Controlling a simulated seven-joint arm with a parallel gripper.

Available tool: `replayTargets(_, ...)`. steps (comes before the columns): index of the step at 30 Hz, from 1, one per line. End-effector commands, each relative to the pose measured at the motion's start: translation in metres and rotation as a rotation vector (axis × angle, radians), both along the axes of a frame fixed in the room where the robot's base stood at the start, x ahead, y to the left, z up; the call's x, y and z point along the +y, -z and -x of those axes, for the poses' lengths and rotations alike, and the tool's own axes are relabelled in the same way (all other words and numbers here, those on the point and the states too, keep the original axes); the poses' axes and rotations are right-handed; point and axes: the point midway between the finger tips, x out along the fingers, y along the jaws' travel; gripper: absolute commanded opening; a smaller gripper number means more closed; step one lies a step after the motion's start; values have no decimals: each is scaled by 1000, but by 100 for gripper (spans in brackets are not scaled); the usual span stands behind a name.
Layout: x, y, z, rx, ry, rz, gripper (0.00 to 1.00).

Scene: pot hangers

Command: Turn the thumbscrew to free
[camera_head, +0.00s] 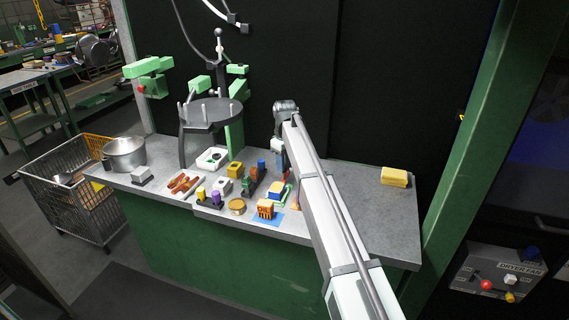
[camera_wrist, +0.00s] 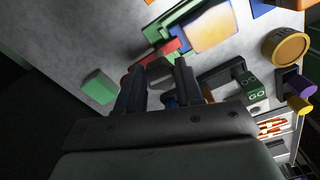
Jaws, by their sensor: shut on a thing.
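My gripper (camera_wrist: 158,88) points down at the bench, its two dark fingers shut on a dark grey knob (camera_wrist: 160,72) that looks like the thumbscrew. The knob is partly hidden by the fingers, so its turn angle cannot be told. In the head view, the block (camera_head: 277,190) sits just left of my arm. My arm hides much of the fixture there.
A loose green block (camera_wrist: 98,86) lies left of the fingers. To the right are a GO-marked gauge (camera_wrist: 256,94) and a round tan container (camera_wrist: 286,46). A round rack (camera_head: 210,115) stands at the back. A yellow sponge (camera_head: 394,177) lies right; the bench around it is clear.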

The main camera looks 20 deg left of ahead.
Motion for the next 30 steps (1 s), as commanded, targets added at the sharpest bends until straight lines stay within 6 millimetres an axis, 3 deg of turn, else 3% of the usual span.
replayTargets(9,-1,0,0,1,-98,2,6)
replayTargets(24,-1,0,0,1,-113,2,6)
replayTargets(25,-1,0,0,1,-113,2,39)
replayTargets(30,-1,0,0,0,-112,1,55)
